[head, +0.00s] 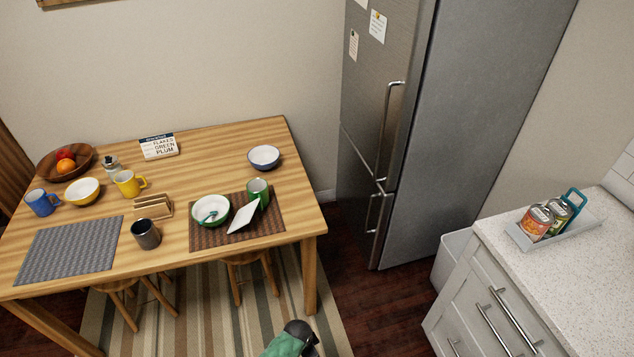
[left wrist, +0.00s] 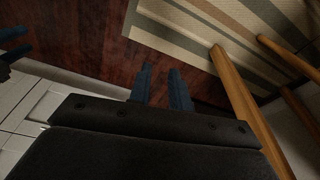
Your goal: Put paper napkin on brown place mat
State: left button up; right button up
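The brown place mat (head: 268,228) lies at the table's front right. A flat white piece (head: 243,217), which looks like the paper napkin, is tilted over this mat between the bowl and the green cup. Whether it rests on the mat or leans on them I cannot tell. My left gripper (left wrist: 164,88) is open and empty above the dark wood floor, away from the table. My right gripper (left wrist: 12,43) shows at the left edge of the left wrist view, its two prongs apart with nothing seen between them. Neither gripper is clearly seen in the head view.
A green-rimmed bowl (head: 210,210) and a green cup (head: 258,190) stand on the brown mat. A wooden holder (head: 153,207), a dark cup (head: 146,234) and a grey mat (head: 70,250) are to the left. Stools (head: 247,259) stand under the table's front edge.

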pick_arm(q)
jog(key=s+a+f+n+b, duration=0.1)
jog(key=s+a+f+n, duration=0.2)
jog(key=s, duration=0.4)
jog(key=s+a+f+n+y+b, duration=0.1)
jog(key=s+a+f+n, duration=0.2)
jog(key=s+a+f, duration=0.3)
jog(key=s+a+f+n+b, duration=0.1)
jog(key=s+a+f+n, duration=0.3)
jog(key=s+a, duration=0.4)
jog(key=shift+s+f+t+y, duration=0.3)
jog(key=shift+s+f, duration=0.1)
jog(key=shift+s, duration=0.3)
